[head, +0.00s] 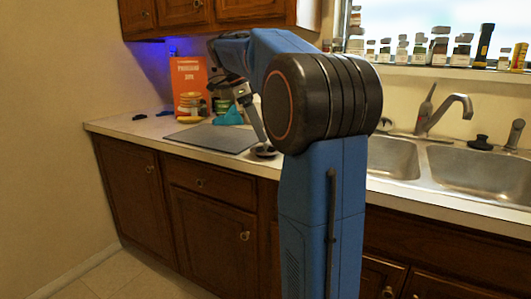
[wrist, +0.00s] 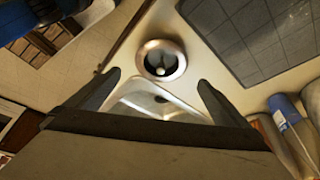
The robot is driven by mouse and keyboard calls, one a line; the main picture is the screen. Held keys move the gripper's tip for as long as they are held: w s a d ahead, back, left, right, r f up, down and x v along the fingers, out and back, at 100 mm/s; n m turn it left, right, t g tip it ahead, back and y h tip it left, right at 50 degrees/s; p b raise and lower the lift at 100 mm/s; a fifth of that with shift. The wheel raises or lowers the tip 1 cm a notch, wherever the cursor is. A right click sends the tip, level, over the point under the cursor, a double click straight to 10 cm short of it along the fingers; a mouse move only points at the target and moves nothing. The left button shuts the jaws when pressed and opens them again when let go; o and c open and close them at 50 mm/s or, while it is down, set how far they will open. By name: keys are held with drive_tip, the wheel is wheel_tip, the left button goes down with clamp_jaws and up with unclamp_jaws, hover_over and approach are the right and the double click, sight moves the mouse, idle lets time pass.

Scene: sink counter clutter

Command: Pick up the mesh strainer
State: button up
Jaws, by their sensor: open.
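The mesh strainer (wrist: 162,60) is a small round metal cup with a shiny rim and a dark middle, lying on the pale counter in the wrist view. In the head view it is a small dark round shape (head: 264,152) near the counter's front edge. My gripper (wrist: 158,80) is open and empty, its two dark fingers on either side of the strainer's line in the wrist view. The strainer shows just beyond the fingertips, between them. In the head view my gripper (head: 262,138) points down above the strainer; the exact gap is unclear.
A dark grey mat (head: 213,138) lies left of the strainer. An orange box (head: 188,80) and jars stand behind it. The double sink (head: 395,160) and faucet (head: 445,112) are to the right. Bottles (wrist: 290,125) show at the wrist view's lower right.

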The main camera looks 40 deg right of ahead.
sight(266, 143)
drive_tip(key=shift+x, duration=3.3)
drive_tip(key=shift+w, duration=0.1)
drive_tip(key=c, duration=1)
